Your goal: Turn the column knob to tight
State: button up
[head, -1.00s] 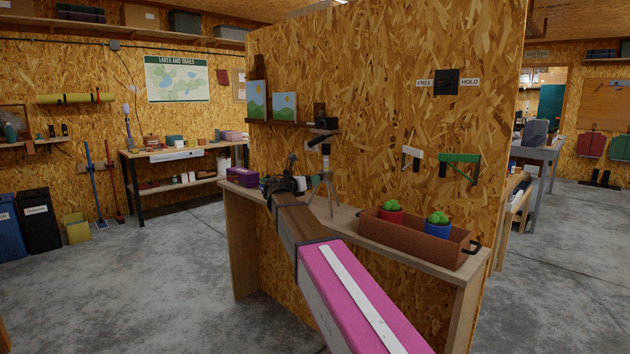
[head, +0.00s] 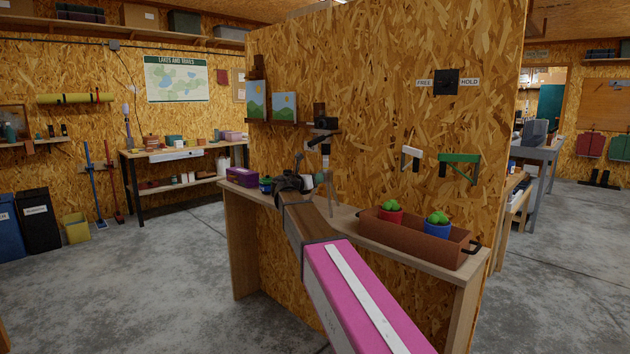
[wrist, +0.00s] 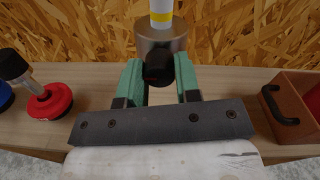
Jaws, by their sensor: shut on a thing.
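The column knob (wrist: 158,67) is black and round, and it sits on the front of a grey metal collar (wrist: 172,40). A white post with a yellow band (wrist: 161,14) rises from the collar. In the wrist view the green fingers of my gripper (wrist: 160,82) stand on either side of the knob and are shut on it. No tight or loose mark can be read. In the head view my gripper (head: 290,184) is at the shelf beside a tripod stand (head: 330,188), small and partly hidden by my arm; the knob cannot be made out there.
A red-based thing with a black handle (wrist: 50,102) stands left of my gripper. At right a brown box (wrist: 296,100) with a black handle is close by; in the head view this planter (head: 400,236) holds two cacti. The OSB wall (head: 390,60) is just behind.

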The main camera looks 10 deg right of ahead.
jog(key=shift+n+g+h, duration=0.2)
jog(key=shift+n+g, duration=0.05)
jog(key=shift+n, duration=8.6)
jog(key=shift+n+g+h, duration=0.2)
jog(key=shift+n+g, duration=0.05)
jog(key=shift+n, duration=8.6)
jog(key=o, duration=0.9)
